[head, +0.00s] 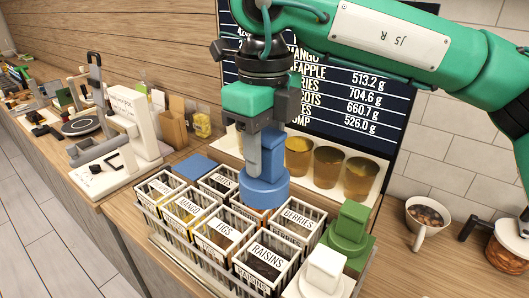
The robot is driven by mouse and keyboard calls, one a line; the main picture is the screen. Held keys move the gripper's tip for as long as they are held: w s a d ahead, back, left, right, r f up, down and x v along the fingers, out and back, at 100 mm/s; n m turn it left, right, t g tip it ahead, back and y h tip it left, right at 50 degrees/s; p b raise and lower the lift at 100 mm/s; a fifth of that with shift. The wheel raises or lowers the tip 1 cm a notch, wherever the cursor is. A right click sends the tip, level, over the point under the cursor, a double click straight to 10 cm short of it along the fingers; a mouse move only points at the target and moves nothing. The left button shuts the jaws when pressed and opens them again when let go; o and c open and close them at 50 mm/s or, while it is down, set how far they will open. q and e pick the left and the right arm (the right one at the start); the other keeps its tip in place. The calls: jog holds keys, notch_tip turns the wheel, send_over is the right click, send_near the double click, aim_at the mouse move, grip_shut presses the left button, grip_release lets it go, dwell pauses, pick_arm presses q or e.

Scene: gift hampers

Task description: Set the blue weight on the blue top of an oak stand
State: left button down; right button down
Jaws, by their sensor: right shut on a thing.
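My right gripper (265,135) points down and is shut on the blue weight (264,188). The weight hangs upright with its round base low, over the back part of the rack of dried-fruit boxes in the picture. A flat blue top (195,167) shows behind the rack, left of the weight; what carries it is mostly hidden by the boxes. The weight is apart from this top. A green weight (350,232) and a white weight (325,268) stand at the rack's right side. My left gripper is not in view.
The wire rack (205,275) holds several labelled boxes, including raisins (265,265) and figs. Behind stand a dark price board (345,95) and a white holder with three amber cups (328,168). A cup of nuts (426,218) is at right, a white machine (130,125) at left.

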aim_at(264, 183)
jog(key=shift+r, duration=0.1)
